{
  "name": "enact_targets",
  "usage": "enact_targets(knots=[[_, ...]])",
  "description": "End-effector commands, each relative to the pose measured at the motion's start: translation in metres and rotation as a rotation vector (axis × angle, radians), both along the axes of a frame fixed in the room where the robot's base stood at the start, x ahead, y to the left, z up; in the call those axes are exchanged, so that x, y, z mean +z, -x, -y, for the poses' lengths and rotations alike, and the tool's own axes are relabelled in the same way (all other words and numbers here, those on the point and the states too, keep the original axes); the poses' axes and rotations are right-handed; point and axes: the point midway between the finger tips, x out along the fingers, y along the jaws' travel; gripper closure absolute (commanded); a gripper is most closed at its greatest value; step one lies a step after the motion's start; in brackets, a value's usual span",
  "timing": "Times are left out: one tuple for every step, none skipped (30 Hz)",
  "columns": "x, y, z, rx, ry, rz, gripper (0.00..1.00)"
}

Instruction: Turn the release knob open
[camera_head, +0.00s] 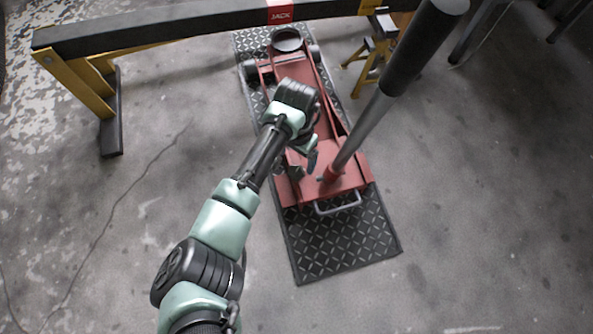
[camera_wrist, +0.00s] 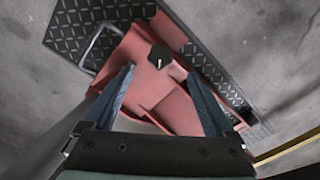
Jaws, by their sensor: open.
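The release knob (camera_wrist: 160,56) is a small black knob with a white mark, on the red floor jack (camera_wrist: 140,45) near its handle end. In the head view the jack (camera_head: 345,187) stands on a dark diamond-plate mat, and I cannot clearly make out the knob there. My gripper (camera_wrist: 158,72) is open and empty. In the wrist view the knob shows between and just beyond the two blue-grey fingertips, and I see no contact. My gripper (camera_head: 304,167) is over the jack's handle end in the head view, left of the handle base.
The jack's long grey handle (camera_head: 362,130) with a black grip slants up to the right, close beside my gripper. A dark beam (camera_head: 180,27) on yellow legs crosses the back. A yellow stand (camera_head: 375,55) is at the back right. The concrete floor (camera_head: 480,220) is clear at right.

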Motion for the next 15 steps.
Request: enact_targets(knots=[[-0.016,0.000,0.000,-0.001,-0.001,0.000,0.11],[-0.022,0.000,0.000,-0.001,-0.001,0.000,0.11],[-0.029,0.000,-0.001,-0.001,-0.002,0.000,0.11],[-0.034,0.000,-0.001,0.000,-0.002,0.001,0.11],[-0.039,0.000,-0.001,0.000,-0.002,0.001,0.11],[-0.045,0.000,0.000,0.000,-0.002,0.000,0.11],[-0.050,0.000,0.000,0.000,-0.001,0.000,0.11],[-0.054,0.000,0.000,0.000,-0.001,0.001,0.11],[-0.059,0.000,0.000,0.000,-0.001,0.002,0.11],[-0.062,-0.001,0.000,0.000,-0.001,0.002,0.11],[-0.065,-0.001,0.000,0.000,-0.001,0.002,0.11],[-0.069,-0.001,0.000,0.000,-0.002,0.001,0.11],[-0.071,-0.001,0.000,0.000,-0.002,0.001,0.11],[-0.073,-0.001,0.000,0.000,-0.002,0.001,0.11],[-0.076,-0.001,0.000,0.000,-0.002,0.001,0.11]])
